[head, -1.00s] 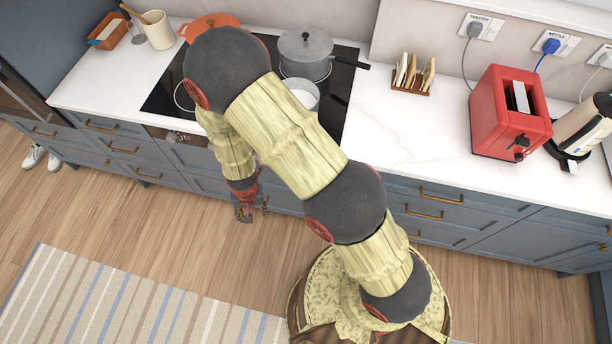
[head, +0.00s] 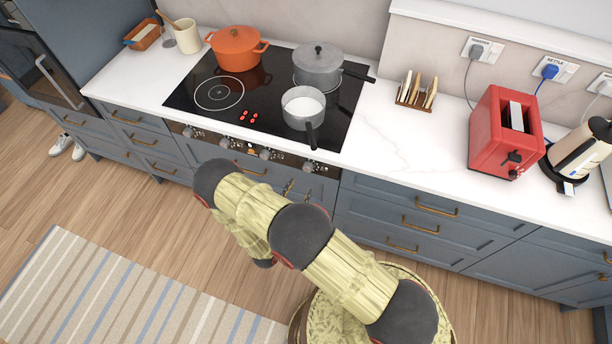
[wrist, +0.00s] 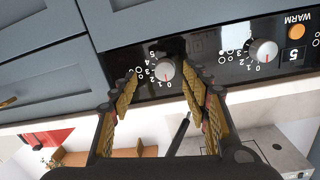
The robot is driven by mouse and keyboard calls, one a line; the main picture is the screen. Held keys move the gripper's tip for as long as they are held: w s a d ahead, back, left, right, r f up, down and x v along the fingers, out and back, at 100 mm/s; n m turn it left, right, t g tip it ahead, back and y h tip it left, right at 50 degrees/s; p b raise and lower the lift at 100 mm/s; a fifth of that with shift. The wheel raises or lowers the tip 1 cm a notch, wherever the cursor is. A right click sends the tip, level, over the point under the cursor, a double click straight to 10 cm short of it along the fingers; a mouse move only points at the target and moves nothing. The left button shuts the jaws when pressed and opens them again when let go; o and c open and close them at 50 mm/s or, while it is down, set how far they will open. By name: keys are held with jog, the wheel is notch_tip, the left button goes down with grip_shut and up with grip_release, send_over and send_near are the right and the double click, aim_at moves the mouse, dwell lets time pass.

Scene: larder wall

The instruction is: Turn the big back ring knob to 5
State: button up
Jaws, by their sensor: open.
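The hob's control panel (wrist: 225,62) shows upside down in the wrist view. One silver knob (wrist: 164,70) sits between my open fingertips, with a gap on each side. Its red mark appears to point at 0, and numbers up to 5 curve around it. A second knob (wrist: 263,52) is further right, its red mark also near 0. Small ring symbols stand beside each knob, too small to tell which ring is meant. My gripper (wrist: 162,78) is open and empty. In the head view, the panel's row of knobs (head: 265,154) shows, while my arm largely hides my gripper.
The black hob (head: 200,112) bears an orange pot (head: 237,52) and a lidded grey pot (head: 318,70) at the back. A saucepan (head: 300,118) stands at front right, its handle overhanging the edge near the right knob. The panel has an orange WARM light (wrist: 296,32).

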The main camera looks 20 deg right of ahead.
aim_at(307, 170)
jog(key=shift+t, duration=0.3)
jog(key=x, duration=0.2)
jog(key=r+x, duration=0.1)
jog(key=x, duration=0.5)
jog(key=shift+w+a+r, duration=0.1)
jog(key=shift+a+r, duration=0.05)
jog(key=shift+c, duration=0.7)
jog(key=c, duration=1)
